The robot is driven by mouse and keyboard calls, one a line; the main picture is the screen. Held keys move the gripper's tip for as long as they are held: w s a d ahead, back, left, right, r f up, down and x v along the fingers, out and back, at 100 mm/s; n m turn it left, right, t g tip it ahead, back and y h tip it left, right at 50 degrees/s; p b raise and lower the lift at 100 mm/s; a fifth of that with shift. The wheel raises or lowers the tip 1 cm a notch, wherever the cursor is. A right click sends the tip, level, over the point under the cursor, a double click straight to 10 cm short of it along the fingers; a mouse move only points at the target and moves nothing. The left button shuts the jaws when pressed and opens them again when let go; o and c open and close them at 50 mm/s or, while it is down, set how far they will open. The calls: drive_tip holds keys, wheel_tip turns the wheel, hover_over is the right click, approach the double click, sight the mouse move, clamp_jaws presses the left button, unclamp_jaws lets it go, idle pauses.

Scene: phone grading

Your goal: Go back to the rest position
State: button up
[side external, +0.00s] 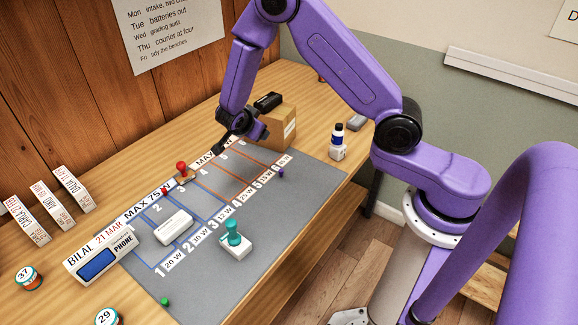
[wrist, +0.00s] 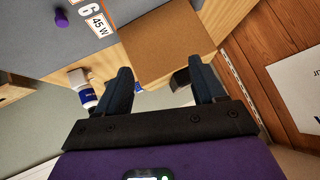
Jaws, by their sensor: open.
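My gripper (side external: 219,148) is in the air over the far end of the grey mat (side external: 290,182), in front of the cardboard box. In the wrist view my gripper (wrist: 162,68) has its two dark fingers wide apart with nothing between them. The brown face of the cardboard box (wrist: 165,42) shows beyond the fingers. A white block (side external: 173,227) lies on the mat's numbered grid. A teal-handled stamp (side external: 233,234) stands on another white block (side external: 236,248). A red-handled piece (side external: 182,170) stands near the grid's far left edge.
The cardboard box (side external: 279,128) and a white bottle (side external: 337,141) stand at the back. A phone box (side external: 100,259), several white cartons (side external: 52,205) and round tins (side external: 29,278) are at left. Small purple (side external: 281,173) and green (side external: 165,301) pegs are on the mat.

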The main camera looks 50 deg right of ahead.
drive_tip(key=s+a+r+n+t+y, duration=0.15)
drive_tip(key=a+r+n+y, duration=0.3)
drive_tip(key=a, duration=0.45)
drive_tip(key=a+r+n+t+y, duration=0.25)
drive_tip(key=a+n+y, duration=0.35)
drive_tip(key=a, duration=0.3)
drive_tip(key=s+a+r+n+g+y, duration=0.3)
drive_tip(key=s+a+n, duration=0.15)
drive_tip(key=s, duration=0.35)
drive_tip(key=s+d+r+n+g, duration=0.1)
drive_tip(key=s+d+n+g, duration=0.1)
drive_tip(key=s+n, duration=0.45)
drive_tip(key=s+d+r+n+g, duration=0.1)
drive_tip(key=s+r+n+g, duration=0.15)
drive_tip(key=s, duration=0.75)
drive_tip(key=s+d+n+h, duration=0.4)
drive_tip(key=s+d+n, duration=0.2)
drive_tip(key=s+d, duration=0.3)
drive_tip(key=d, duration=0.3)
drive_tip(key=shift+h, duration=0.35)
drive_tip(key=shift+g, duration=0.25)
